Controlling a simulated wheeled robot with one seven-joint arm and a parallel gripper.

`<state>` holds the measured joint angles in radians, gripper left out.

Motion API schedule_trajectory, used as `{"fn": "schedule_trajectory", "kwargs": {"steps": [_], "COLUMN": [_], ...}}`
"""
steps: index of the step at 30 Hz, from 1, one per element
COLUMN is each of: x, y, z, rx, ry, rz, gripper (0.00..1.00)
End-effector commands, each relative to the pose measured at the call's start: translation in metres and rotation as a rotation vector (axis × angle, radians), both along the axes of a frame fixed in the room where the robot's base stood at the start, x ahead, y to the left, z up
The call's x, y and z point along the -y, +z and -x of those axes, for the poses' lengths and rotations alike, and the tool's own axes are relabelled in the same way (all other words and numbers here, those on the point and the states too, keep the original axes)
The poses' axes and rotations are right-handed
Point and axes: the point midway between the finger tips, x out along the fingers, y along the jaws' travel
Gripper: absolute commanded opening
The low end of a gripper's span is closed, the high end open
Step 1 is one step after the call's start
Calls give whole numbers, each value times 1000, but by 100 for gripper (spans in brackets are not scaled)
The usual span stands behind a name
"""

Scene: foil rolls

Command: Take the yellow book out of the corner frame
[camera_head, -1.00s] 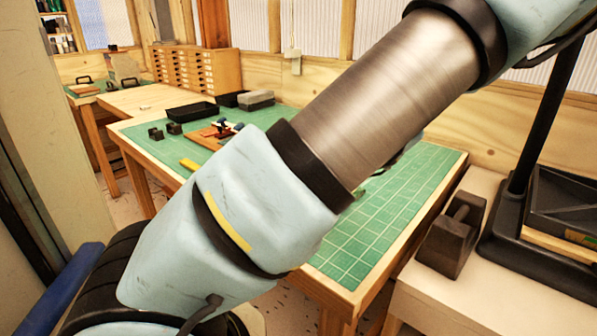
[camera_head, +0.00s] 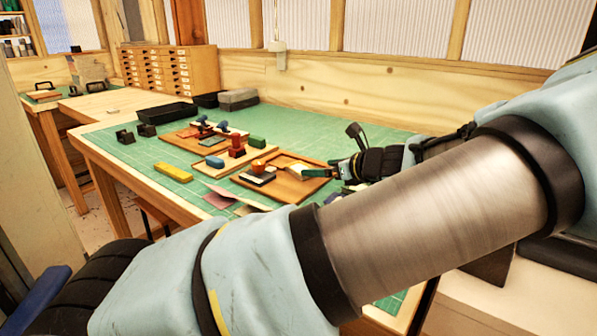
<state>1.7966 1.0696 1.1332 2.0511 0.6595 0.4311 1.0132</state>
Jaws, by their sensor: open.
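A wooden frame (camera_head: 318,186) with a low rim lies on the green cutting mat. A small pale-yellow flat thing (camera_head: 296,171), which looks like the yellow book, lies inside it near its back right part. My gripper (camera_head: 318,172) reaches in from the right, low over the frame. Its fingers are open, with the tips close beside the yellow thing. At this size I cannot tell whether they touch it. My forearm hides the right part of the mat and the area just in front of the gripper.
A board with red and green blocks (camera_head: 237,146) and one with dark-handled stamps (camera_head: 202,126) lie left of the frame. A yellow bar (camera_head: 173,172) lies on the mat's front left. Black trays (camera_head: 167,112) stand farther back. Bare mat (camera_head: 300,118) shows behind the frame.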

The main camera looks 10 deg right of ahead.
Motion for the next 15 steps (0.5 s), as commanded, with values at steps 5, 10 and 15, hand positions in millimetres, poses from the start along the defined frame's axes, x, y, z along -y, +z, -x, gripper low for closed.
{"fn": "schedule_trajectory", "kwargs": {"steps": [5, 10, 15], "x": [-10, -15, -27], "y": [-7, -10, -17], "z": [-19, -27, -46], "rx": [1, 0, 1], "ry": [2, 3, 5], "rz": [-1, -1, -3], "gripper": [100, 100, 100]}}
